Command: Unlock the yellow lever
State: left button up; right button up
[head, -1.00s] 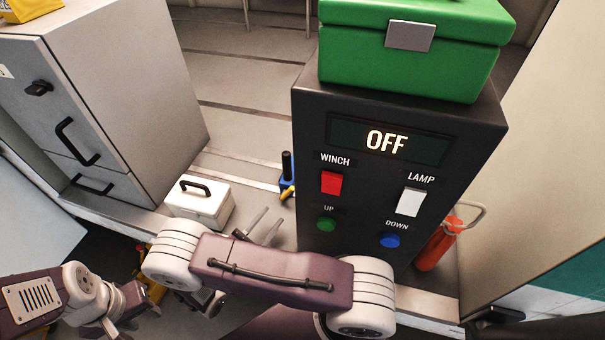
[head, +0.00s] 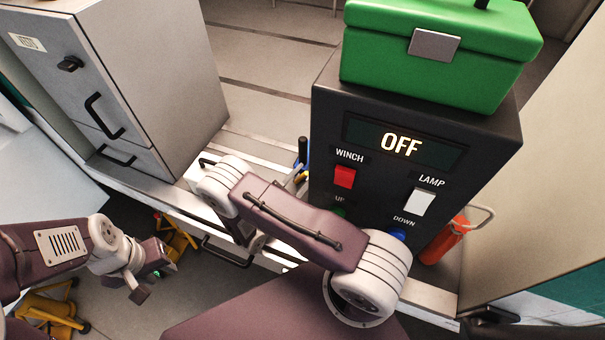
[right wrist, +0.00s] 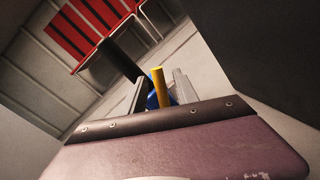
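The yellow lever (right wrist: 158,86) stands up between the two grey fingers of my right gripper (right wrist: 160,92) in the right wrist view. The fingers are apart, with a gap on each side of the lever; I cannot tell how deep it sits between them. A blue part (right wrist: 152,101) shows behind the lever, and a black handle (right wrist: 122,60) rises beside it. In the head view, the yellow lever (head: 301,177) is a small patch by the black handle (head: 303,147), largely hidden by my right arm. My left gripper (head: 152,281) hangs at lower left, away from the lever; its fingers are unclear.
A black control box (head: 330,110) reading OFF stands right of the lever, with a green case (head: 435,75) on top. A grey cabinet (head: 150,80) stands at left. A red cylinder (head: 446,243) is at right. Yellow stands (head: 50,308) are on the floor.

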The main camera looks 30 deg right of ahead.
jog(key=shift+d+f, duration=0.1)
grip_shut()
dwell(1.2)
